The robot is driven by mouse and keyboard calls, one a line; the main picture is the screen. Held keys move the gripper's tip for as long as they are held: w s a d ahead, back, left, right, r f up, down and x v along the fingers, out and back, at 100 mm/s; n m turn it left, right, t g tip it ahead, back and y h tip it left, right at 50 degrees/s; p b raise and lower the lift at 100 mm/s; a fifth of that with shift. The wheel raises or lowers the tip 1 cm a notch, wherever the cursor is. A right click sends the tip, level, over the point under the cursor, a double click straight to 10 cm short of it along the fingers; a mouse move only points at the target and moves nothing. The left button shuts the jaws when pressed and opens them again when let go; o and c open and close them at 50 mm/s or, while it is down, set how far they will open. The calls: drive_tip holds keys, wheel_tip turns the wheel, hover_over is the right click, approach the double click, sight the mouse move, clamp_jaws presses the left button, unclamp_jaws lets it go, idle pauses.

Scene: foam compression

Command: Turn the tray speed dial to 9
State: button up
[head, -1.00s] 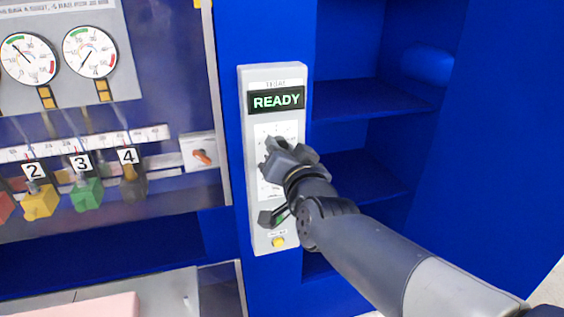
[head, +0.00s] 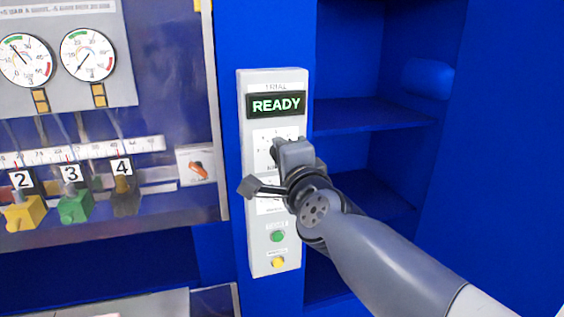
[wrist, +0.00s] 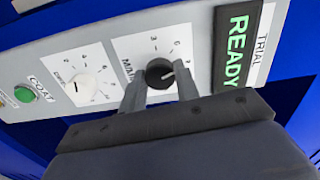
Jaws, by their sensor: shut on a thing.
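The grey control panel (head: 258,245) hangs on a blue upright, with a green READY display (head: 276,105) near its top. In the wrist view a black dial (wrist: 158,70) with a white pointer line sits on a numbered scale, beside the READY display (wrist: 235,45). My gripper (wrist: 160,80) has one finger on each side of this dial and is shut on it. In the head view my gripper (head: 278,152) hides the dial. The dial's own label and most of its numbers cannot be read. A white dial (wrist: 79,86) with its own scale is farther down the panel.
A green button (head: 277,236) and a yellow button (head: 278,262) are low on the panel. Open blue shelves (head: 370,115) are to the right.

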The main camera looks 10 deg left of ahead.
drive_tip(key=shift+m+b, duration=0.35)
drive_tip(key=shift+m, duration=1.25)
drive_tip(key=o, duration=1)
drive_tip(key=shift+p+v, duration=1.6)
drive_tip(key=shift+v, duration=3.8)
drive_tip(key=shift+a, duration=0.1)
